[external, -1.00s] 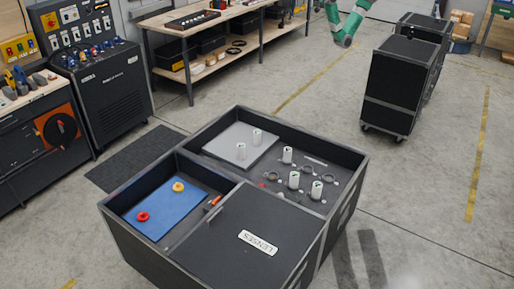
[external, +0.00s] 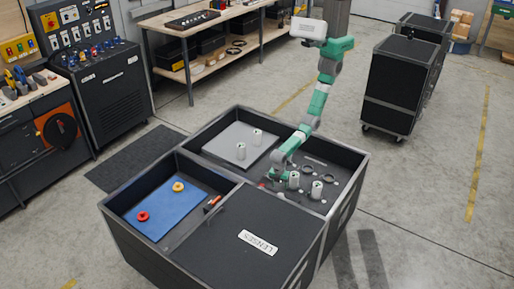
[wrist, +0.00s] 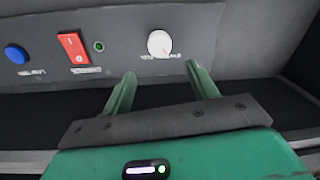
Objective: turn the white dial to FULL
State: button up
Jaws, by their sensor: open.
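The white dial (wrist: 159,43) is a round knob on a grey panel (wrist: 205,25) in the wrist view. Small lettering sits beneath it, too blurred to read, and I cannot tell its setting for sure. My gripper (wrist: 162,84) is open, its two green fingers apart below the dial in the picture. The dial lies above the gap between the fingertips, and nothing is held. In the external view my gripper (external: 274,174) is low inside the open tote (external: 350,165), near its inner divider. The dial cannot be made out there.
A red rocker switch (wrist: 73,48), a blue button (wrist: 16,54) and a small green light (wrist: 99,46) sit left of the dial. White cylinders (external: 317,188) and dark rings (external: 305,171) stand near my arm in the tote. The black lid (external: 250,228) adjoins it.

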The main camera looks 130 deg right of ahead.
aim_at(280, 194)
jog(key=shift+s+d+f, duration=0.2)
jog(key=shift+s+f, duration=0.35)
jog(key=shift+s, duration=0.15)
jog(key=f+b, duration=0.3)
jog(key=f, duration=0.3)
jog(key=shift+a+b, duration=0.2)
jog(key=shift+b, duration=0.1)
jog(key=shift+w+f, duration=0.1)
jog(key=shift+f, duration=0.25)
jog(key=shift+c, duration=0.5)
jog(key=c, duration=0.9)
